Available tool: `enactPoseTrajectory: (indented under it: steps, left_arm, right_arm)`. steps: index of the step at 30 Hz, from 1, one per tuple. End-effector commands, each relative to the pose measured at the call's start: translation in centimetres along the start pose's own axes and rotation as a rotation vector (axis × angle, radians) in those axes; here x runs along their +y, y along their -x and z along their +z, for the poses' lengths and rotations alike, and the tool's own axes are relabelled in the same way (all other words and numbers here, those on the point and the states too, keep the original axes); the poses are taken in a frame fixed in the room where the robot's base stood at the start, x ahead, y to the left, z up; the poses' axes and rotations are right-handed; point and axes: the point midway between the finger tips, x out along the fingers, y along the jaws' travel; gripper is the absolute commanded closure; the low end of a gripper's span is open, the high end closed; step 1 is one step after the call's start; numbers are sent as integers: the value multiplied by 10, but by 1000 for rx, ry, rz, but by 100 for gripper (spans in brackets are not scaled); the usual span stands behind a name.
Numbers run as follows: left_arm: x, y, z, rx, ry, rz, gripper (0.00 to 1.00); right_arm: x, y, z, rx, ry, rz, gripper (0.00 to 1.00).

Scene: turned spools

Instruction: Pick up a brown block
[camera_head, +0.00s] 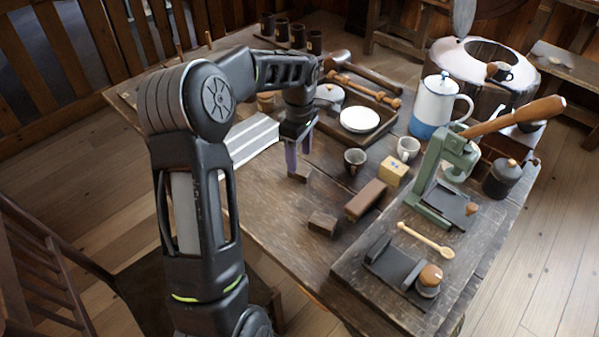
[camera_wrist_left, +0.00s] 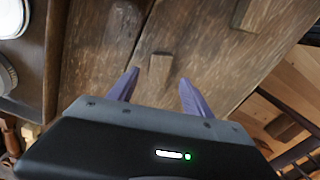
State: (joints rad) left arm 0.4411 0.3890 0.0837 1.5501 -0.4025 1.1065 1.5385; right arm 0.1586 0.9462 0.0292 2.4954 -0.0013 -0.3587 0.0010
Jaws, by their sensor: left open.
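A small brown block (camera_head: 300,174) stands on the wooden table, just below my left gripper (camera_head: 298,150), which is open with purple fingers pointing down. In the left wrist view, this brown block (camera_wrist_left: 160,72) shows between and just beyond the fingertips, apart from both. A second brown block (camera_head: 322,223) lies nearer the table's front edge; it seems to show in the left wrist view (camera_wrist_left: 255,14) at the top. A longer brown block (camera_head: 366,199) lies to its right. My right gripper is in neither view.
A yellow block (camera_head: 393,170), a dark mug (camera_head: 355,158) and a pale mug (camera_head: 408,147) stand to the right. A tray (camera_head: 378,133) with a white plate (camera_head: 359,120) lies behind. A green press (camera_head: 440,170) stands on a raised board. Bare table lies left of the blocks.

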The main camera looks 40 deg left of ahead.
Motion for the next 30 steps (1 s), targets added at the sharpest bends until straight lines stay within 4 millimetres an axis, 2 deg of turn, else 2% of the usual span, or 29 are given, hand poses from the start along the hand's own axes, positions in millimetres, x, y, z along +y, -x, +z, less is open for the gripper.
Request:
enactPoseTrajectory:
  steps: [4, 13, 30]
  left_arm:
    - [0, -11, 0, -1, 1, -4, 42]
    - [1, -50, 0, -1, 1, -3, 42]
    - [2, -52, 0, 0, 0, -1, 42]
  right_arm:
    - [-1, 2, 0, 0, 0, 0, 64]
    - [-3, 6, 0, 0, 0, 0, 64]
    - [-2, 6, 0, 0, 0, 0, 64]
